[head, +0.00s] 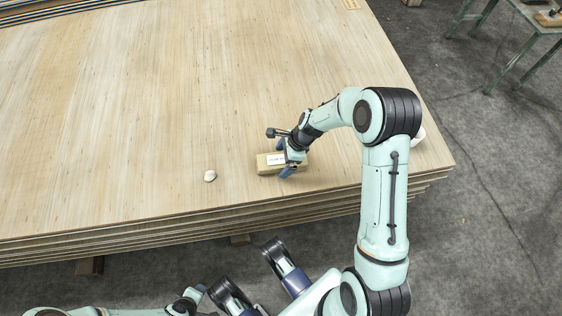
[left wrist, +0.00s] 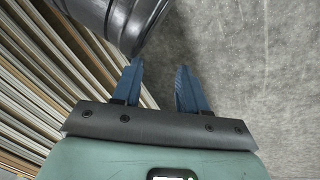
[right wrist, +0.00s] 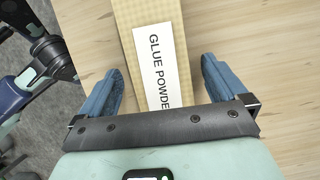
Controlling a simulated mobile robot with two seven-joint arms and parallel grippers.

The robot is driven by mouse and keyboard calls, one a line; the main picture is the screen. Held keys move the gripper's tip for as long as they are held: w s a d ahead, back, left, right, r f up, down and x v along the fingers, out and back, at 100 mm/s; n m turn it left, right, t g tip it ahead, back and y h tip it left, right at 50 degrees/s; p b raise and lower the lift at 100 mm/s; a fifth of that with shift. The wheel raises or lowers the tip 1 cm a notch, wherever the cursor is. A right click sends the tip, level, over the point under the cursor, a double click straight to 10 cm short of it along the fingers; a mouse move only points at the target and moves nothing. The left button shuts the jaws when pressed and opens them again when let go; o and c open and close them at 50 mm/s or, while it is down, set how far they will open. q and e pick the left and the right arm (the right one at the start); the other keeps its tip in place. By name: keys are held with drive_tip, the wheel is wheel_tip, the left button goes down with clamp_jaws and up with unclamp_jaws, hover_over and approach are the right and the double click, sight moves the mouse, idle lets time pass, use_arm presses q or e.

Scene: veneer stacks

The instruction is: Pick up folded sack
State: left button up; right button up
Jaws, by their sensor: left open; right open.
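The folded sack (head: 265,166) is a tan, block-like packet with a white label. It lies on the top sheet of the veneer stack (head: 150,110), near the front edge. In the right wrist view the sack (right wrist: 174,20) shows a label reading "GLUE POWDE", with the rest cut off. My right gripper (head: 288,157) is at the sack, and its open blue fingers (right wrist: 163,88) stand one on each side of it with gaps. The wrist hides part of the sack in the head view. My left gripper (left wrist: 157,88) is open and empty, away from the sack, over the floor beside the stack's layered edge.
A small whitish lump (head: 210,176) lies on the stack left of the sack. A white rounded thing (head: 418,135) shows partly behind my right arm at the right edge. A green-legged table (head: 540,28) stands at the upper right. Much of the stack top is clear.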

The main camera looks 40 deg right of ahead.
drive_tip(key=shift+r, duration=0.1)
drive_tip(key=c, duration=1.1)
drive_tip(key=shift+c, duration=0.2)
